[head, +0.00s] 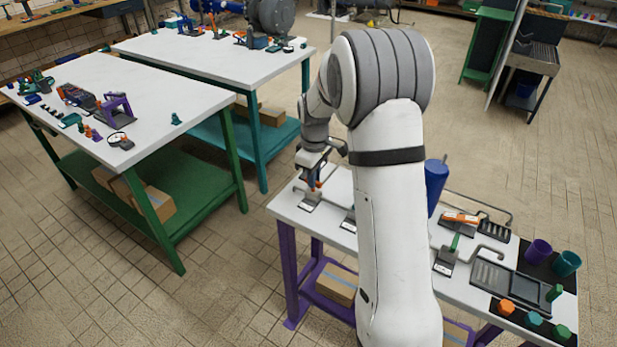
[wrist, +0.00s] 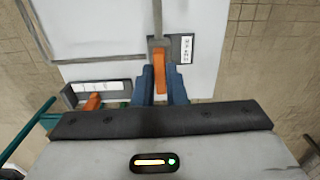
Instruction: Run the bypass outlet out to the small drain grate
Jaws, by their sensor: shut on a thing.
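My gripper (head: 316,182) is at the left end of the purple-legged table, low over a small grey valve plate (head: 309,203). In the wrist view my blue fingers (wrist: 160,84) are shut on an upright orange handle (wrist: 160,65). The handle stands on a grey block beside a label (wrist: 187,48) too small to read. A thin grey pipe (wrist: 157,15) runs from that block. At the table's right half, a small dark slotted grate (head: 494,231) lies behind a larger grey slotted tray (head: 497,277). A bent pipe (head: 484,251) with a green handle (head: 455,243) leads towards the larger tray.
A blue cylinder (head: 436,186) stands behind my arm. An orange item (head: 460,217) lies near a dark slotted holder. Cups (head: 538,252) and colored caps (head: 506,307) crowd the right end. My arm hides the table's middle. Another white table (head: 130,85) stands left.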

